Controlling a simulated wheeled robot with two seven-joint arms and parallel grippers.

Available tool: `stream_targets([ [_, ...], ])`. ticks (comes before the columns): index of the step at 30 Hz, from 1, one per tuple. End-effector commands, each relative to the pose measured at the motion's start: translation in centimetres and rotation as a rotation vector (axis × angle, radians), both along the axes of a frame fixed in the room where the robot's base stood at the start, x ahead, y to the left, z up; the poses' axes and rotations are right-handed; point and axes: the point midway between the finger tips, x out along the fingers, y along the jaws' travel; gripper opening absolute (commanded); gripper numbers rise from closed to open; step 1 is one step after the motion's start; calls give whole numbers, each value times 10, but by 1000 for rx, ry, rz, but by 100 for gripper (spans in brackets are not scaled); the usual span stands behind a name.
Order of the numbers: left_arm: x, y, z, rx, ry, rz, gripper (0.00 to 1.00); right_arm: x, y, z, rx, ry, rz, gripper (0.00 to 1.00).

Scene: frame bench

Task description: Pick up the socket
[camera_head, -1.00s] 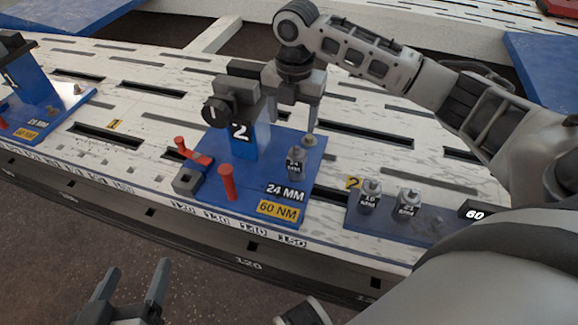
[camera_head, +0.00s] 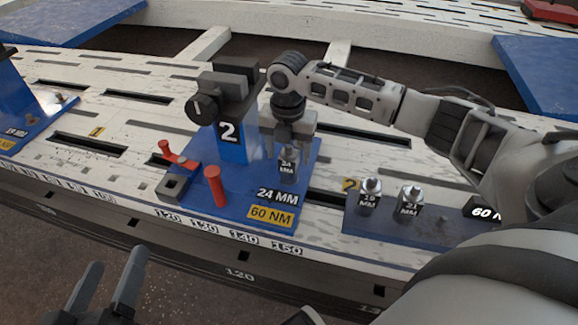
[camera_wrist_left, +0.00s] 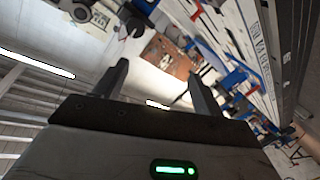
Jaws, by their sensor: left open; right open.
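A grey metal socket with a dark label that appears to read 24 MM (camera_head: 288,166) stands upright on the blue plate of station 2 (camera_head: 222,187). My right gripper (camera_head: 290,152) is open, pointing down directly over this socket, with a finger on either side of it. Contact between the fingers and socket cannot be made out. Two more sockets, the 19 MM socket (camera_head: 369,196) and another labelled socket (camera_head: 409,203), stand on a blue rack to the right. My left gripper (camera_head: 108,268) is open and empty, low in front of the bench; its fingers also show in the left wrist view (camera_wrist_left: 158,82).
The blue post with a black head (camera_head: 226,95) marked 2 stands just left of my right gripper. Red pegs (camera_head: 216,188) rise from the plate's front left. The slotted white bench top (camera_head: 130,120) is largely clear.

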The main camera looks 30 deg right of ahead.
Motion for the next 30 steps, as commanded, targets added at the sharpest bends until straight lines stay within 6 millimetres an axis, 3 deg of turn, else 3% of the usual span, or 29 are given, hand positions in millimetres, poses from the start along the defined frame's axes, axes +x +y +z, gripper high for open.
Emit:
stream_targets([
  [1, 0, -1, -3, -35, -11, -3, 70, 0, -3, -16, -1, 2, -2, 64],
  [5, 6, 0, 9, -45, -92, 0, 70, 0, -3, -33, -1, 2, -1, 64],
  [13, 8, 0, 16, -40, -122, 4, 70, 1, -3, -34, -1, 0, 0, 64],
  [19, 8, 0, 16, -39, -121, 4, 70, 1, -3, -34, -1, 0, -1, 9],
  [21, 8, 1, 16, -39, -121, 4, 70, 1, -3, -33, -1, -1, -1, 5],
  [30, 8, 0, 17, -38, -117, 2, 70, 1, -3, -28, -1, -2, -1, 5],
])
